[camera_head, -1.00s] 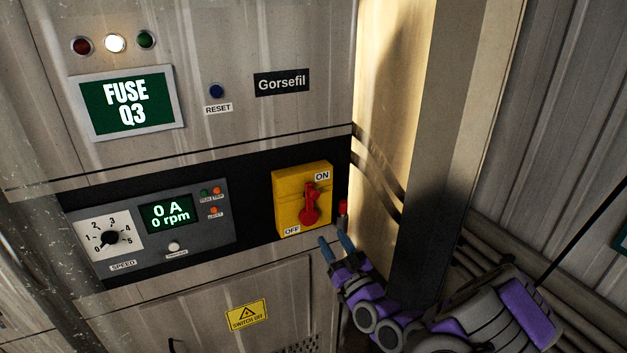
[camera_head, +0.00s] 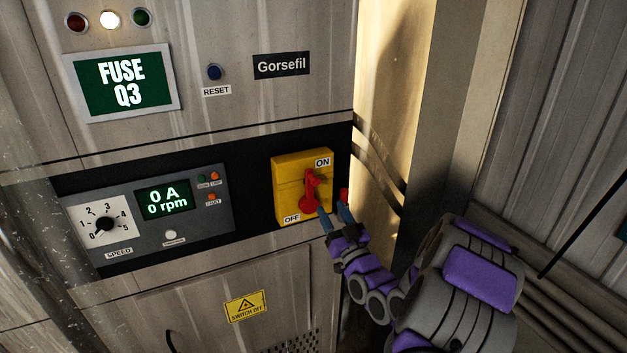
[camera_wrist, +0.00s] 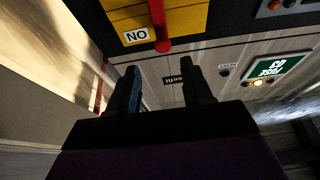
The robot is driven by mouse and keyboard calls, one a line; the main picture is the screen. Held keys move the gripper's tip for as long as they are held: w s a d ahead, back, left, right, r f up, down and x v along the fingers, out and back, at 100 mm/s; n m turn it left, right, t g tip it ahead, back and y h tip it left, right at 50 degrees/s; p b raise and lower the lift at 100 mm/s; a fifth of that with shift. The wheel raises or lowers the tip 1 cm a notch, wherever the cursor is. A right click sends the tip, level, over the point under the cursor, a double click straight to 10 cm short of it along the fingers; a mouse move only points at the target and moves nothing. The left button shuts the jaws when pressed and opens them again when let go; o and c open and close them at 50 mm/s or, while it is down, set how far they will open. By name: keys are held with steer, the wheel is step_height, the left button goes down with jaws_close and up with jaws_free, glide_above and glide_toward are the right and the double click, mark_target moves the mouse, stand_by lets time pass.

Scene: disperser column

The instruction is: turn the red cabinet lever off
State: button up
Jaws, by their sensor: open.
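The red lever (camera_head: 311,190) sits on a yellow switch box (camera_head: 289,205) on the cabinet front, with an ON label at the upper right and an OFF label at the lower left. In the wrist view the lever (camera_wrist: 159,30) reaches toward the camera, its rounded red end beside the ON label (camera_wrist: 135,36). My gripper (camera_head: 335,216) is open, just right of and below the box's lower right corner. In the wrist view its two dark fingers (camera_wrist: 160,70) stand apart with the lever's end just beyond the gap. Contact with the lever cannot be told.
A small red part (camera_head: 344,195) is at the cabinet's right edge, close to my fingers. A speed panel (camera_head: 150,215) lies left of the box. A display reading FUSE Q3 (camera_head: 122,84) and a blue reset button (camera_head: 214,72) are above. A post (camera_head: 425,120) stands at the right.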

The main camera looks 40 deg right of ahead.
mark_target(311, 172)
steer(key=x, duration=1.3)
steer(key=shift+w+a+r, duration=0.15)
steer(key=shift+a, duration=0.05)
jaws_close()
